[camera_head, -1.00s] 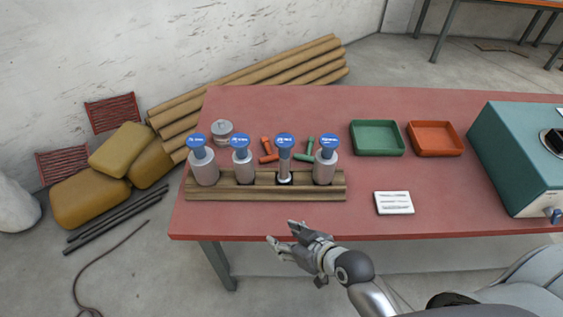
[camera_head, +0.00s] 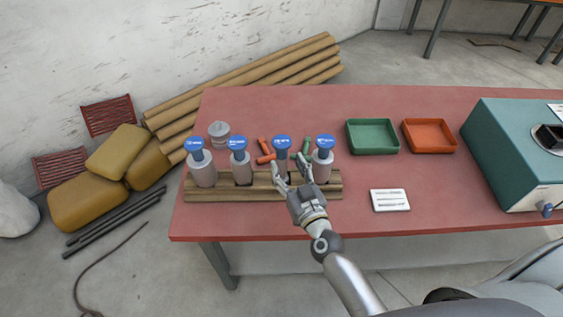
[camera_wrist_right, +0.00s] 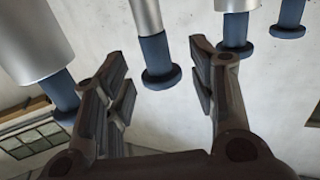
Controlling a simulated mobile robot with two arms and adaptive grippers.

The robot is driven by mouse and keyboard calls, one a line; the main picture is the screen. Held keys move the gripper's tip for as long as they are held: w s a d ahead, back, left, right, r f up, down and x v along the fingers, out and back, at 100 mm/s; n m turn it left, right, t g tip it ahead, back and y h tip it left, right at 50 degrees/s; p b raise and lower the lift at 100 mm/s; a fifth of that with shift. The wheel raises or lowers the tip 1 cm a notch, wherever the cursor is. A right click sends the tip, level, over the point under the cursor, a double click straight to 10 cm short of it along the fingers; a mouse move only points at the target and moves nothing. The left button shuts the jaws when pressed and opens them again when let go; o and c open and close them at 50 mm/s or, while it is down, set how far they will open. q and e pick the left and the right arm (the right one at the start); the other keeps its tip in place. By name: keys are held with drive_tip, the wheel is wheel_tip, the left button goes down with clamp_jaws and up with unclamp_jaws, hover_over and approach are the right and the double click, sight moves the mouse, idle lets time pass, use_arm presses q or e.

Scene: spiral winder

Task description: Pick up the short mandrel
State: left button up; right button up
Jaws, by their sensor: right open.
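A wooden rack (camera_head: 232,192) near the table's front edge holds a row of upright grey mandrels with blue labelled tops; the labels are too small to read. The third from the left (camera_head: 282,142) is thinner than its neighbours (camera_head: 202,172) (camera_head: 322,168). I cannot tell by size which is the short mandrel. My right gripper (camera_head: 289,163) is open in front of the thin one, fingers to either side of it. In the upside-down right wrist view, its blue end (camera_wrist_right: 157,62) shows between the open fingers (camera_wrist_right: 162,72), apparently not touched. My left gripper is out of view.
Behind the rack lie orange (camera_head: 264,150) and green (camera_head: 307,146) small parts and a grey lidded pot (camera_head: 219,134). Green (camera_head: 372,151) and orange (camera_head: 429,149) trays, a white card (camera_head: 390,200) and a teal machine (camera_head: 515,155) stand to the right. The table between is clear.

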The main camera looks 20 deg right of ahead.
sight(284, 156)
drive_tip(key=shift+w+f, duration=0.15)
drive_tip(key=shift+w, duration=1.55)
drive_tip(key=shift+w+f, duration=0.15)
drive_tip(key=shift+w, duration=1.5)
drive_tip(key=shift+s, duration=0.1)
clamp_jaws()
drive_tip(key=shift+r, duration=0.1)
